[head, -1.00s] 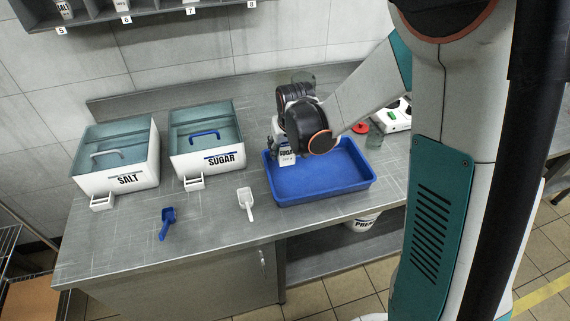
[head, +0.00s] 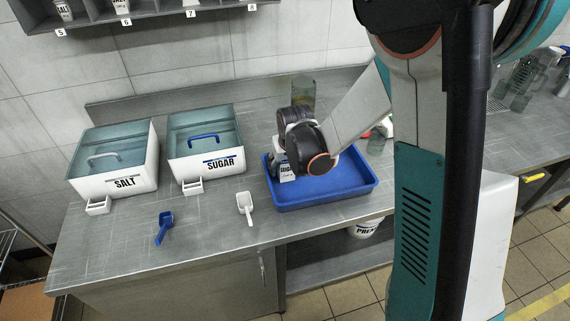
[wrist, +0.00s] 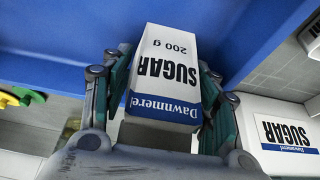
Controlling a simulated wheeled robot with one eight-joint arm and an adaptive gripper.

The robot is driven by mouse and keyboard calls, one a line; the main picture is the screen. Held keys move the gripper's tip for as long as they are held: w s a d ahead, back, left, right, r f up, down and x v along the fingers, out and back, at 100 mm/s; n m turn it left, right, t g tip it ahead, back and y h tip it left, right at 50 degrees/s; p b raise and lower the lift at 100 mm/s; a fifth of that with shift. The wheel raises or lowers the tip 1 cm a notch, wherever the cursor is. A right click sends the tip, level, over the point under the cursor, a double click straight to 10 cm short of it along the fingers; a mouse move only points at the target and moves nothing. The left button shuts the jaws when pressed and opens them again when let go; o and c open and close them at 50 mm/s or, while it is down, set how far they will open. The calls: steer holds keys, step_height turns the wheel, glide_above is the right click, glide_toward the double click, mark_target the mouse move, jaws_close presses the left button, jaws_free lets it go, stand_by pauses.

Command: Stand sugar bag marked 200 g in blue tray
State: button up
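The sugar bag marked 200 g (wrist: 163,75) is a white packet with a blue band. It fills the middle of the wrist view, its print upside down there. My gripper (wrist: 163,68) has a finger against each side of it and appears shut on it. In the head view the bag (head: 284,171) looks upright at the left end of the blue tray (head: 335,194), within its rim. My wrist partly covers it, and I cannot tell whether its base touches the tray floor. The tray's right part is empty.
The sugar bin (head: 222,162) and salt bin (head: 123,183) stand left of the tray. A white scoop (head: 245,205) and a blue scoop (head: 165,227) lie in front. A clear vessel (head: 303,91) stands behind my wrist. A numbered shelf (head: 150,18) hangs at the back.

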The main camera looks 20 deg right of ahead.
steer(key=s+r+t+p, duration=0.1)
steer(key=s+r+p, duration=0.1)
steer(key=s+r, duration=0.65)
steer(key=s+r+p, duration=0.3)
steer(key=s+r, duration=0.3)
steer(key=r, duration=0.6)
steer(key=s+d+r+t, duration=0.1)
steer(key=s+r, duration=0.2)
steer(key=s, duration=0.8)
steer(key=shift+d+t, duration=0.2)
steer(key=shift+t, duration=0.2)
